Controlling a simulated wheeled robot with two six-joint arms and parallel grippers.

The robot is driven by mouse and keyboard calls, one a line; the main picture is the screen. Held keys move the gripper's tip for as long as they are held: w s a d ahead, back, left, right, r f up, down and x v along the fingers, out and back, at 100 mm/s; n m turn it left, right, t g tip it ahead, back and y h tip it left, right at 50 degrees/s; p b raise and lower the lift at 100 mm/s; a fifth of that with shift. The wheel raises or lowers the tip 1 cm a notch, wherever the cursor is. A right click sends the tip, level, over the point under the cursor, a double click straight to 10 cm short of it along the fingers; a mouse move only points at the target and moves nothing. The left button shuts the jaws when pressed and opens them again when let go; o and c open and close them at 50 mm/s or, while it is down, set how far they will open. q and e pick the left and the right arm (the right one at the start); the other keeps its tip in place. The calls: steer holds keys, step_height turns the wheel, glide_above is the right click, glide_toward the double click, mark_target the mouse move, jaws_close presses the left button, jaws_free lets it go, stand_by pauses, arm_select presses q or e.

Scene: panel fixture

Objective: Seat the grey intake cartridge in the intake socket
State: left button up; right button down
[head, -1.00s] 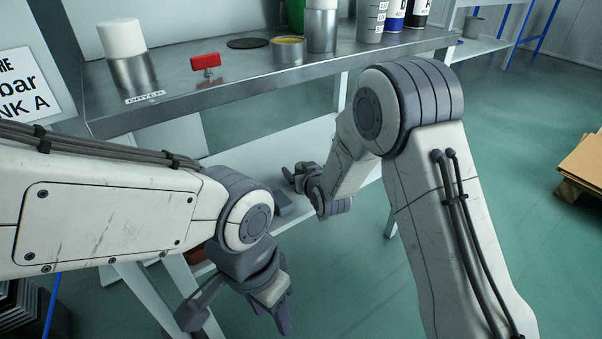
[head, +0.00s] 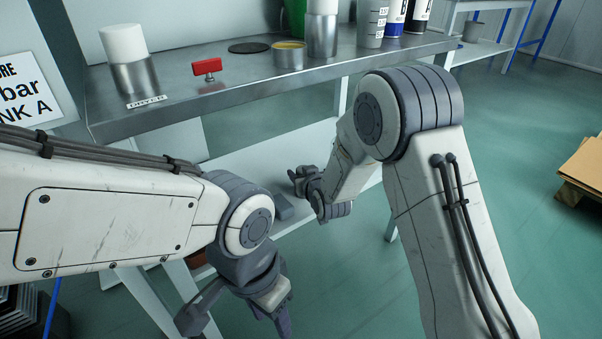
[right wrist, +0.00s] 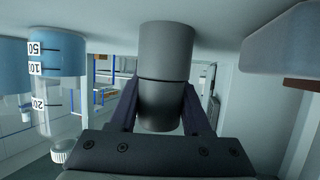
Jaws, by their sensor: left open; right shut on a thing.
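My right gripper (right wrist: 160,110) is shut on a plain grey cylinder, which I take as the intake cartridge (right wrist: 166,104). In the right wrist view it stands upright between the two dark fingers. A dark seam crosses it, with a grey cylindrical part above; I cannot tell whether that part is separate. In the head view my right gripper (head: 302,178) is small, below the bench top and over the lower shelf; the cartridge is not clear there. My left gripper (head: 238,316) is open and empty, low in front of the bench. I cannot identify the intake socket for sure.
The steel bench (head: 185,105) carries a white cylinder (head: 124,43) in a metal cup, a red handle (head: 207,68), a tin (head: 288,56) and bottles. A pale lower shelf (head: 250,155) lies beneath. A grey block (right wrist: 285,45) sits upper right in the wrist view.

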steer(key=shift+r+p, duration=1.95)
steer(key=shift+r, duration=0.6)
step_height(320, 180, up, 5)
steer(key=p, duration=0.3)
steer(key=shift+p, duration=0.4)
steer(key=c, duration=1.1)
jaws_free()
steer(key=shift+f, duration=0.1)
jaws_close()
